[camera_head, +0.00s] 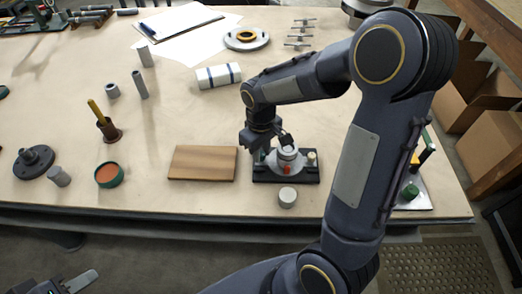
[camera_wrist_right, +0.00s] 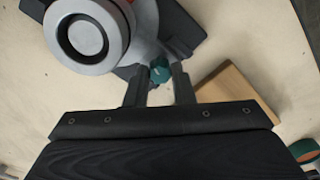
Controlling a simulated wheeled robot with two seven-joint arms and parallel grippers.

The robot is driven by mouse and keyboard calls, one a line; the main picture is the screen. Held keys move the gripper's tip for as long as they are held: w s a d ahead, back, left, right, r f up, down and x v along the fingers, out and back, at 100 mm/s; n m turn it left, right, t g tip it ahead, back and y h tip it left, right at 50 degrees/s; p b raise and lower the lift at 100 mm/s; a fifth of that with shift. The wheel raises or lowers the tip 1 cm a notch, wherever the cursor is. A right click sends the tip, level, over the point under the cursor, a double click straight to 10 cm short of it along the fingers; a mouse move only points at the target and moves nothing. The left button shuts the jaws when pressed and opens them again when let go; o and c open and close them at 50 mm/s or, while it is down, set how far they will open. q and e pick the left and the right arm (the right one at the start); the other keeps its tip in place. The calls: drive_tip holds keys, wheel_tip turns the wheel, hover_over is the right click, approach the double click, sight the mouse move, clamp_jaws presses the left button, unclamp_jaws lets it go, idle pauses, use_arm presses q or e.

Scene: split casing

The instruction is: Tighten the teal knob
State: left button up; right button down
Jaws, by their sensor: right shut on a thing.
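The casing (camera_head: 286,158) is a grey rounded body on a dark base plate (camera_head: 259,175), near the table's front edge. In the right wrist view its round grey end (camera_wrist_right: 88,37) fills the upper left. The teal knob (camera_wrist_right: 159,72) is at the casing's side in that view, between the fingertips of my right gripper (camera_wrist_right: 158,78). My right gripper (camera_head: 259,154) reaches down at the casing's left side and is shut on the knob. My left gripper (camera_head: 76,284) is low at the bottom left, off the table, partly cut off.
A wooden board (camera_head: 203,163) lies just left of the casing. A grey cylinder (camera_head: 287,197) stands in front of it. An orange knob (camera_head: 287,169) shows on the casing. My right arm covers the table right of the casing. A white striped roll (camera_head: 218,76) lies behind.

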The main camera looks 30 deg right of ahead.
sight(262, 153)
drive_tip(key=m, duration=1.2)
drive_tip(key=shift+m+p, duration=0.3)
idle(0.4)
drive_tip(key=c, duration=1.2)
unclamp_jaws()
drive_tip(key=shift+c, duration=0.2)
wheel_tip(262, 153, up, 8)
drive_tip(key=shift+f+p, duration=0.1)
drive_tip(key=shift+p, duration=0.25)
